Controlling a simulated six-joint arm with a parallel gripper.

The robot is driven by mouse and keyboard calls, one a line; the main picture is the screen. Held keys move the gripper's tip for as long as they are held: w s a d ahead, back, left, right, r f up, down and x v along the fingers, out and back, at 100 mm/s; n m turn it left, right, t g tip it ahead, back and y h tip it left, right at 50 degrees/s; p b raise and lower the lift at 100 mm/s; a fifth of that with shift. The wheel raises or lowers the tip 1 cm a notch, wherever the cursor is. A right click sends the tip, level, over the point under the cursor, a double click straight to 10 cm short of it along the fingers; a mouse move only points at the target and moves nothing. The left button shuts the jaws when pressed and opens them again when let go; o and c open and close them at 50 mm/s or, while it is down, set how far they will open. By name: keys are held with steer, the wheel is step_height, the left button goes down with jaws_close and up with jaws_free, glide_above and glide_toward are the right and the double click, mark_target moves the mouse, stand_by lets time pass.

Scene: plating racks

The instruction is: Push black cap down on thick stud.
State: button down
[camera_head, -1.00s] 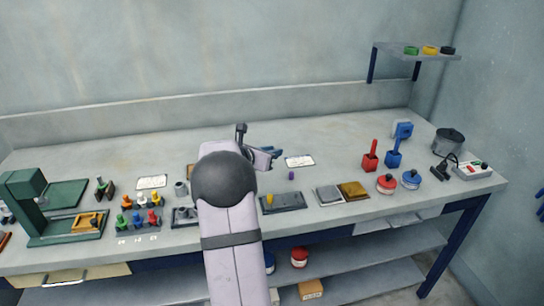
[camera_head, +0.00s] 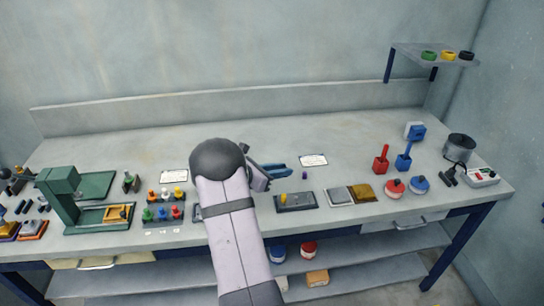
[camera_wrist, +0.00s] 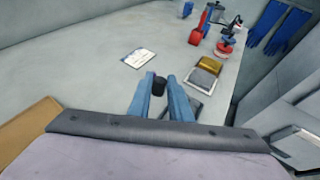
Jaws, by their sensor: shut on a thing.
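My gripper (camera_wrist: 160,95) shows as two blue fingers in the wrist view, with the black cap (camera_wrist: 159,85) between their tips. In the head view my gripper (camera_head: 283,171) is above the bench, behind a dark plate (camera_head: 296,207). The cap cannot be made out there. A yellow piece (camera_head: 283,200) stands on the left part of this plate. I cannot make out which stud is the thick one. Part of the dark plate lies behind the right finger in the wrist view.
A white label card (camera_head: 313,160) lies behind the plate. A grey tray (camera_head: 339,196) and a gold tray (camera_head: 361,193) lie to its right. A rack of coloured pegs (camera_head: 164,212) is left of my arm.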

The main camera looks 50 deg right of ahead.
steer(key=s+m+g, duration=0.1)
steer(key=s+a+r+m+g+y, duration=0.1)
steer(key=s, duration=0.1)
steer(key=s+r+m+g, duration=0.1)
steer(key=s, duration=0.1)
steer(key=shift+s+a+y, duration=0.1)
steer(key=shift+a+y, duration=0.05)
steer(key=shift+y, duration=0.15)
steer(key=shift+r, duration=0.1)
steer(key=b, duration=0.4)
glide_above(291, 201)
steer(key=shift+f, duration=2.95)
steer(key=shift+g, duration=0.3)
steer(key=shift+m+g+p, duration=0.3)
steer(key=shift+m+p, duration=0.1)
steer(key=shift+m, duration=0.1)
steer(key=shift+f+y+b, duration=0.3)
steer(key=shift+f+b, duration=0.8)
steer(key=shift+f, duration=0.7)
